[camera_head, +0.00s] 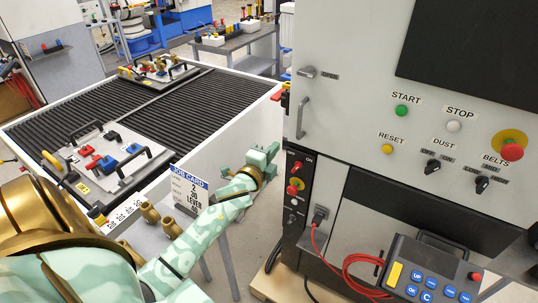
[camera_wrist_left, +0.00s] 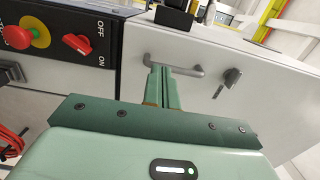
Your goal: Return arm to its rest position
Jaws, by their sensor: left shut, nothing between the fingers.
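My left arm, patterned in pale green, reaches from the lower left up to the middle of the head view. Its green gripper (camera_head: 264,157) is in the air between the table of black rollers and the grey machine. In the left wrist view the two fingers (camera_wrist_left: 160,72) are together with nothing between them. Behind them in that view is a grey bar handle (camera_wrist_left: 190,71) on a light panel; I cannot tell how far off it is. My right gripper is not in view.
The machine (camera_head: 350,100) with buttons and knobs stands close at the right. The roller table (camera_head: 160,125) holds a fixture tray (camera_head: 119,176) at the near left and another (camera_head: 158,72) at the back. A job card (camera_head: 189,190) stands by the near edge. A red cable (camera_head: 349,262) hangs below.

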